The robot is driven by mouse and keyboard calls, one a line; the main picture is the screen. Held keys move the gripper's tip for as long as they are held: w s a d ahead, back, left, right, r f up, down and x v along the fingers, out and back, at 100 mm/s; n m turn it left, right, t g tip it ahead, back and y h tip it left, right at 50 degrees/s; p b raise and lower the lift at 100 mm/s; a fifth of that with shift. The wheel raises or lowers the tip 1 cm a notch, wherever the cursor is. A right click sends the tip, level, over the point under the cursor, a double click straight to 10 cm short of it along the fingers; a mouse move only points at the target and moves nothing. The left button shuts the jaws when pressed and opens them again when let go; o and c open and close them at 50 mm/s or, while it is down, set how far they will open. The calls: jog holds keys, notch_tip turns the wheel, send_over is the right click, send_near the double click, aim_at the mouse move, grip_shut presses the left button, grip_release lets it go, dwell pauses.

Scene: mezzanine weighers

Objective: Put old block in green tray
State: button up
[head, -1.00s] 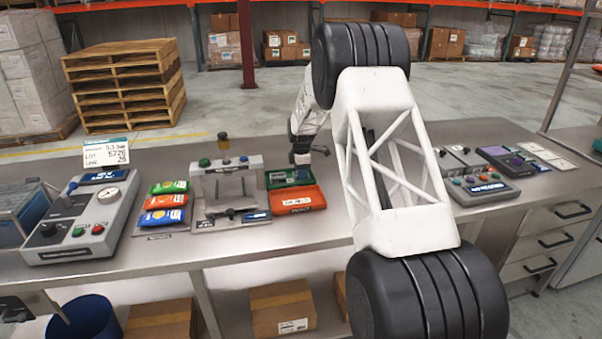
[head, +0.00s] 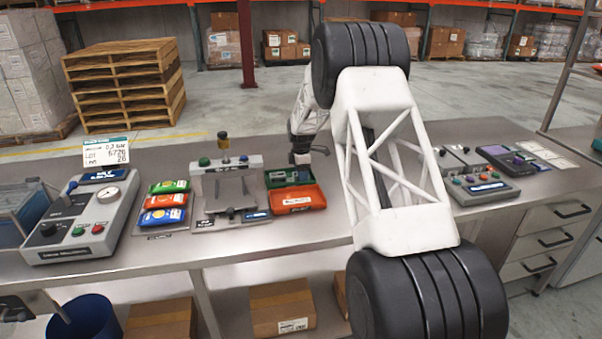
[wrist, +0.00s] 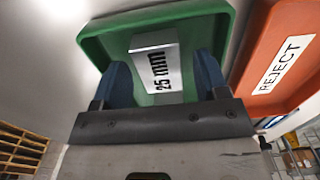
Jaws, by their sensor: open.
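A silver metal block marked "25 mm" (wrist: 155,66) shows in the wrist view inside the outline of the green tray (wrist: 95,42). My gripper (wrist: 162,62) has its two blue fingers apart, one on each side of the block, with green showing between block and fingers. Whether the block rests fully on the tray floor is hard to tell. In the head view the green tray (head: 274,177) lies behind the orange tray, with my gripper (head: 302,160) at its back edge. The block is too small to make out there.
The orange tray labelled REJECT (wrist: 290,50) sits right beside the green tray. Left of the trays stand a grey gauge fixture (head: 226,171), several coloured packets (head: 163,201) and a grey machine with a dial (head: 85,225). A control box (head: 485,188) stands at the right.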

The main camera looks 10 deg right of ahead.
notch_tip(320, 180, up, 12)
dwell(0.7)
jog(key=shift+r, duration=0.15)
dwell(0.5)
jog(key=s+a+r+m, duration=0.1)
jog(key=s+r+m, duration=0.2)
jog(key=s+r, duration=0.55)
jog(key=s+a+r+m+t, duration=0.1)
jog(key=s+r+m, duration=0.2)
jog(key=s, duration=1)
jog(key=s+a+r+m, duration=0.1)
jog(key=s+r+m, duration=0.2)
jog(key=s+r, duration=0.55)
jog(key=s+f+m, duration=0.2)
jog(key=s+m, duration=0.1)
jog(key=s, duration=0.9)
jog(key=s+a+f+m+t, duration=0.1)
jog(key=s+f+m, duration=0.2)
jog(key=s, duration=1)
jog(key=s+a+f+m, duration=0.1)
jog(key=s+f+m, duration=0.2)
jog(key=s, duration=1)
jog(key=shift+f+t, duration=0.15)
jog(key=shift+t, duration=0.15)
jog(key=shift+a, duration=0.1)
